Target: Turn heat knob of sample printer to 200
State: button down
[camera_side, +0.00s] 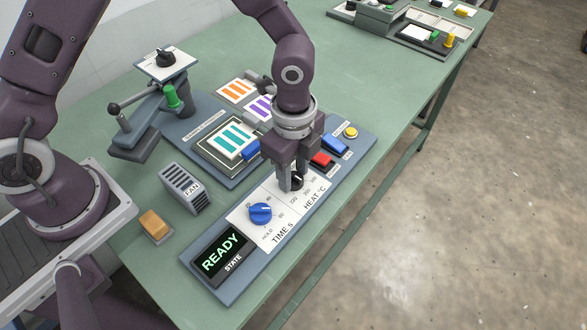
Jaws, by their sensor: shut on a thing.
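The control panel (297,229) of the sample printer lies on the green table, with a white dial plate. The heat knob (297,184) is dark and sits beside the label "HEAT °C". My gripper (291,184) points down over it and is shut on the knob. The fingers hide much of the knob, so I cannot read its setting. The blue time knob (260,212) sits to the left, above the label "TIME S". A black display (222,255) at the panel's lower left reads "READY", with "STATE" under it.
Right of my gripper on the panel are a red switch (321,160), a blue switch (335,146) and a yellow button (351,132). A grey fan box (184,187) and an orange block (154,224) stand to the left.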

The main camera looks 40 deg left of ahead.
aim_at(294, 175)
jog(key=c, duration=0.9)
grip_release()
notch_tip(294, 175, up, 7)
jog(key=shift+r, duration=0.1)
